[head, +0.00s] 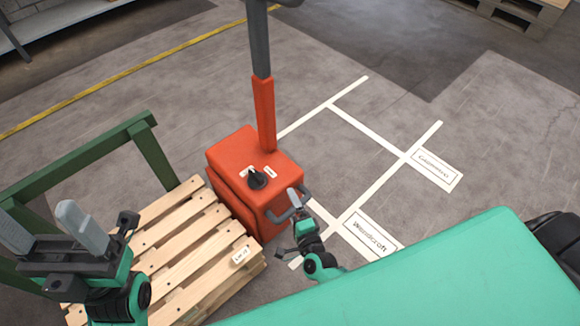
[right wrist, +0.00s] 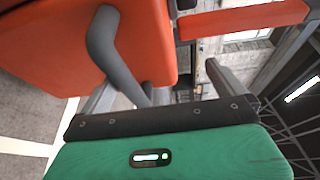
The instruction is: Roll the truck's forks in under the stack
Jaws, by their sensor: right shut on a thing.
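The orange pallet truck (head: 240,165) stands in the middle of the head view, with a black knob on top and a tall mast. Its body is right up against a wooden pallet stack (head: 180,250) on its left; its forks are hidden. My right gripper (head: 295,205) is shut on the grey loop handle on the truck's near side. The loop handle (right wrist: 103,45) and the truck's orange body (right wrist: 60,35) also show in the right wrist view. My left gripper (head: 45,228) is open and empty above the left part of the stack.
A green rail frame (head: 75,160) stands behind and left of the stack. White floor lines mark bays right of the truck, with printed labels (head: 370,232) and (head: 435,170) a floor label. A yellow line (head: 120,75) crosses behind. Another pallet (head: 515,12) lies far right. Floor beyond the truck is clear.

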